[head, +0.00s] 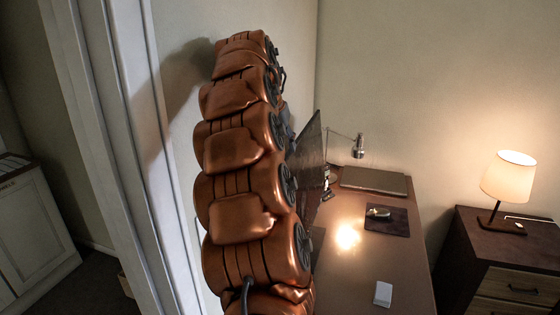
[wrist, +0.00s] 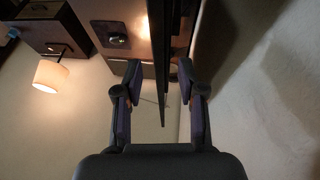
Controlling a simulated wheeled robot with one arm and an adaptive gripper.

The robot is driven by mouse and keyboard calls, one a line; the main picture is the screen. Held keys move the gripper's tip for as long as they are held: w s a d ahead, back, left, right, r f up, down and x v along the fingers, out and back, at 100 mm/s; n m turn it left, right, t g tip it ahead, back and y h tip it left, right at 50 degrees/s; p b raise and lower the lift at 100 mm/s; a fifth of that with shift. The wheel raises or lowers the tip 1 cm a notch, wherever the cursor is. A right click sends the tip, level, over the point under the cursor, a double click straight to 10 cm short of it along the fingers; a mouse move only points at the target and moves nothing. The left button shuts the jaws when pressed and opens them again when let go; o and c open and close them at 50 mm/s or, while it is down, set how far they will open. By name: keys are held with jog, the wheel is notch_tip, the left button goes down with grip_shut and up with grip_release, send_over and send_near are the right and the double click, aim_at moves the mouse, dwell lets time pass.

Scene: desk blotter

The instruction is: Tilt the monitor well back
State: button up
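The monitor (head: 309,148) stands on the desk (head: 385,258). In the head view it shows nearly edge-on as a dark, leaning panel, partly hidden by my arm. In the wrist view the monitor (wrist: 162,95) is a thin dark slab running down between the two fingers of my gripper (wrist: 159,68). The gripper is open around the monitor's edge. A gap shows between the slab and each finger, so no grip is visible. The monitor's stand is hidden behind my arm in the head view.
A small metal lamp (head: 359,146) and a closed laptop (head: 374,180) are at the desk's back. A dark mat (head: 396,226) carries a small object (head: 379,212). A white item (head: 383,294) lies nearer. A lit lamp (head: 508,177) stands on the drawers (head: 515,285) at right.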

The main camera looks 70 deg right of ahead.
aim_at(289, 162)
jog(key=shift+w, duration=0.1)
jog(key=shift+d+f, duration=0.15)
jog(key=shift+f, duration=0.05)
jog(key=p+x, duration=0.1)
jog(key=x, duration=0.2)
jog(key=p+x, duration=0.1)
jog(key=x, duration=0.1)
jog(key=shift+s+d+f+p, duration=0.15)
jog(key=shift+s+f+p, duration=0.1)
jog(key=shift+s+p, duration=0.1)
jog(key=shift+x, duration=0.85)
jog(key=shift+w, duration=0.15)
grip_shut()
